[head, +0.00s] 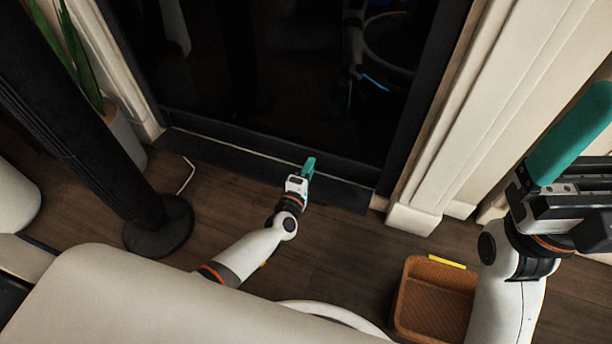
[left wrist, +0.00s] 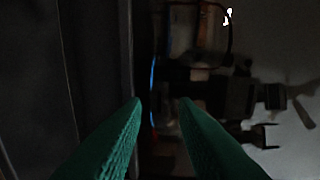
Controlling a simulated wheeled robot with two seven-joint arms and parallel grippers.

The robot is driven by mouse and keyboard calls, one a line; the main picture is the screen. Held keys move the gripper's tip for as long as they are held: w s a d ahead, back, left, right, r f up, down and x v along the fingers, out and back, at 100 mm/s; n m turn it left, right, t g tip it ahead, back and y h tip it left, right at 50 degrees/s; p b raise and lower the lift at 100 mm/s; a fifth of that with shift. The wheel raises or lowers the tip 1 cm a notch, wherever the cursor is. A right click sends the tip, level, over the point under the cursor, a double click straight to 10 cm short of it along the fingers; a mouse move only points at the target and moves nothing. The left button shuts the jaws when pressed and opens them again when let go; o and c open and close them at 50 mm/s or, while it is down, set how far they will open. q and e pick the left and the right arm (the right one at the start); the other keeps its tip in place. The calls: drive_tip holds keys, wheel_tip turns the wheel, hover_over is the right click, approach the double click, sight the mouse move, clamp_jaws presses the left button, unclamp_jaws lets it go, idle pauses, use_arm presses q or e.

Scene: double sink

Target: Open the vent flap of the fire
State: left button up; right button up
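The fire (head: 270,80) has a dark, glossy front in a black frame. A dark ledge (head: 215,150) with a thin light line runs along its bottom; I cannot make out the vent flap distinctly. My left gripper (head: 309,164) is low at this bottom edge, right of its middle. In the left wrist view its two teal fingers (left wrist: 161,102) are apart with nothing seen between them, facing a dark reflecting surface. Whether they touch the fire is unclear. My right gripper (head: 568,135) is raised at the right, away from the fire; its opening is not clear.
A cream surround (head: 480,110) stands right of the fire. A black stand with a round base (head: 160,228) and a potted plant (head: 122,135) are at left. An orange-brown basket (head: 435,300) sits on the floor at lower right. The wooden floor (head: 330,245) before the fire is partly clear.

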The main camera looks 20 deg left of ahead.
use_arm(q)
drive_tip(key=shift+w+r, duration=0.35)
drive_tip(key=shift+w, duration=0.35)
drive_tip(key=shift+w+r, duration=0.3)
drive_tip(key=shift+w, duration=0.35)
